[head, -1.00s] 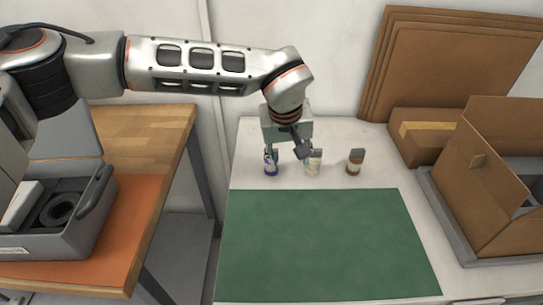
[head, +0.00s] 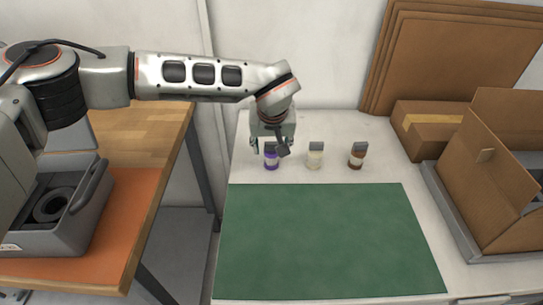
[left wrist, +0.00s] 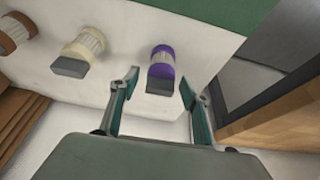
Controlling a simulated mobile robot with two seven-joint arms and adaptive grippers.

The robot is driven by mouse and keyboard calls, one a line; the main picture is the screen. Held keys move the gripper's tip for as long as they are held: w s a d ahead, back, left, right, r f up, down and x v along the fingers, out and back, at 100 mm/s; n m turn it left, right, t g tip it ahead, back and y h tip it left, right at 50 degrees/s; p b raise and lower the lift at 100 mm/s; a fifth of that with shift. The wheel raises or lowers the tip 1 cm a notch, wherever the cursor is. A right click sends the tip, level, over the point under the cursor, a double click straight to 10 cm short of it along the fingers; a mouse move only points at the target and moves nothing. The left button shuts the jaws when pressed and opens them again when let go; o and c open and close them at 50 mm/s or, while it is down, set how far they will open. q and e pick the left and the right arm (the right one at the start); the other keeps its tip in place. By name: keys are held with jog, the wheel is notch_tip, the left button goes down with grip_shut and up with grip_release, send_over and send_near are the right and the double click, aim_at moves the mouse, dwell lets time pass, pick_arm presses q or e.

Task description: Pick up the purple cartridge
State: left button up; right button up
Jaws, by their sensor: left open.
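I see no contact. My right gripper is not in view.
The green mat (head: 330,240) is bare. Cardboard boxes (head: 435,130) stand at the right. A wooden bench (head: 150,150) with a grey case (head: 62,215) is at the left.

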pick_arm(q)
jog(key=c, duration=1.2)
jog(key=shift+r, duration=0.1)
